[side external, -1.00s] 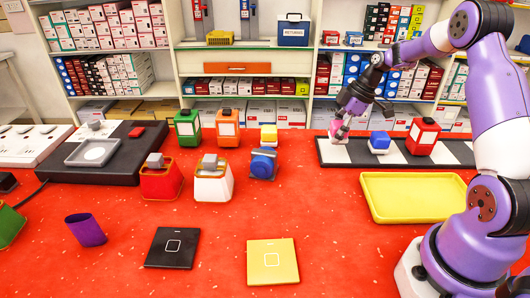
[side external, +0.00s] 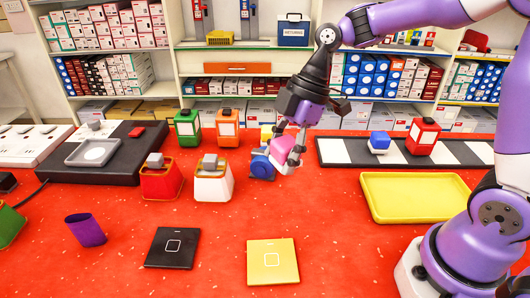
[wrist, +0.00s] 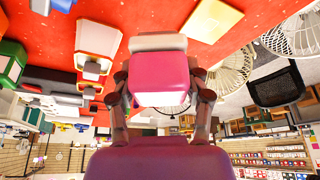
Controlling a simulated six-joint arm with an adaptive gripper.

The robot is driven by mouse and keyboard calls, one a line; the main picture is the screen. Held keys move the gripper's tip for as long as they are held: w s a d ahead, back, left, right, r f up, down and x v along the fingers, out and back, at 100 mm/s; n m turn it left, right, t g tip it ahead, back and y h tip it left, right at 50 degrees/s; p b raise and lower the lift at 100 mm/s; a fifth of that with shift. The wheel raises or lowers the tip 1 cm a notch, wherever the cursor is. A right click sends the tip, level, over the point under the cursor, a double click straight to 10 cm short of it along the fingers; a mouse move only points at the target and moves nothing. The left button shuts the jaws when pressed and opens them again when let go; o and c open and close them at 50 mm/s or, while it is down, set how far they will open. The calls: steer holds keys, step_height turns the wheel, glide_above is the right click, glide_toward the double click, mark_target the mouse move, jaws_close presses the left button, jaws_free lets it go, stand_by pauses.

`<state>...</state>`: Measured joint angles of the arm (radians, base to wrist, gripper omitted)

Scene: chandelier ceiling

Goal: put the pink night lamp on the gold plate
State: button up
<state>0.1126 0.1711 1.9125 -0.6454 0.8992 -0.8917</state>
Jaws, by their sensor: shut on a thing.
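The pink night lamp (side external: 281,149) is a pink block with a white base, held in the air in my gripper (side external: 290,150). It fills the middle of the wrist view (wrist: 160,75), between both fingers, its white base pointing away from the palm. My gripper is shut on it, tilted, beside the blue lantern-like object. The gold plate (side external: 272,272) is a flat yellow-gold square with a small square mark, lying bare on the red table in front of and below my gripper.
A black plate (side external: 172,258) lies left of the gold one. A yellow tray (side external: 413,216) stands to the right. A blue object (side external: 262,163) is just behind and left of the held lamp. A striped black-and-white strip (side external: 345,155) carries a blue-topped lamp (side external: 380,141) and a red lantern (side external: 424,133).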

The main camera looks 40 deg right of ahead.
steer(key=s+a+n+g+h, duration=0.1)
steer(key=s+a+n+g, duration=0.3)
steer(key=s+a+n, duration=1.15)
steer(key=m, duration=0.4)
glide_above(271, 272)
steer(key=d, duration=0.1)
steer(key=f, duration=0.6)
steer(key=shift+w+d+f, duration=0.1)
steer(key=shift+w+f, duration=0.25)
steer(key=shift+w, duration=0.05)
steer(key=shift+w+f, duration=0.1)
steer(key=shift+f, duration=1.95)
steer(key=shift+f, duration=0.1)
steer(key=o, duration=1.1)
steer(key=shift+o, duration=0.2)
